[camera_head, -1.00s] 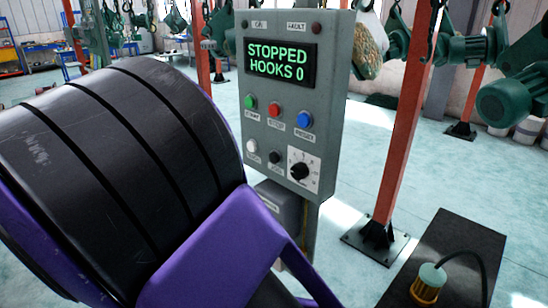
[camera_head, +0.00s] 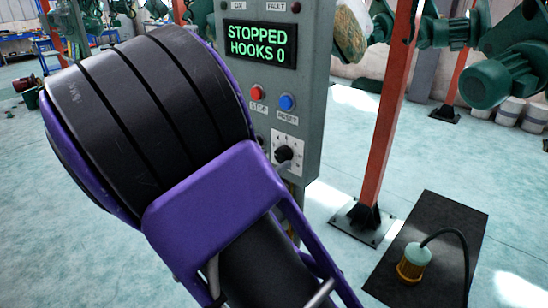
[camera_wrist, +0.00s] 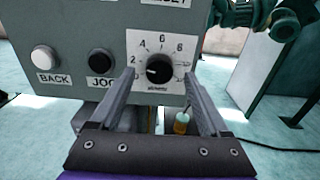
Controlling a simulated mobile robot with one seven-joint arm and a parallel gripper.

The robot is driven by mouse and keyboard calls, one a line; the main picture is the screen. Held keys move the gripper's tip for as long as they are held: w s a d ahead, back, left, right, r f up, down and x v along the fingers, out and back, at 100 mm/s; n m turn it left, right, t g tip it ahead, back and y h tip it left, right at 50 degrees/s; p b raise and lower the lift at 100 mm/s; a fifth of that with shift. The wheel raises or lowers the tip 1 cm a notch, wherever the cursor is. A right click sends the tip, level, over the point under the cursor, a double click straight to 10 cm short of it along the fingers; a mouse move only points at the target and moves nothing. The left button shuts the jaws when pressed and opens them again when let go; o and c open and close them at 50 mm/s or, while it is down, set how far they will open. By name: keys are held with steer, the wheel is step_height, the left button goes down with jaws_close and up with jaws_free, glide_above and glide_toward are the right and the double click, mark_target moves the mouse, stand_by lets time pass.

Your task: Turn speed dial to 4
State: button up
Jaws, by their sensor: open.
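The speed dial (camera_wrist: 158,71) is a black round knob on a white numbered plate on the grey control box. Its white mark points left, around the low numbers; the exact setting is hard to read. The dial also shows in the head view (camera_head: 284,153), low on the box, just right of my arm. In the wrist view my gripper (camera_wrist: 160,76) is open, its two grey fingers reaching toward either side of the dial plate. The knob shows between them, not gripped. The display (camera_head: 260,43) reads STOPPED, HOOKS 0.
The white BACK button (camera_wrist: 43,58) and black JOG button (camera_wrist: 103,60) lie left of the dial. The red STOP button (camera_head: 256,93) and blue RESET button (camera_head: 287,102) are above it. An orange post (camera_head: 385,130) stands right of the box.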

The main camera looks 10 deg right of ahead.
mark_target(283, 155)
steer(key=shift+x, duration=1.25)
jaws_close()
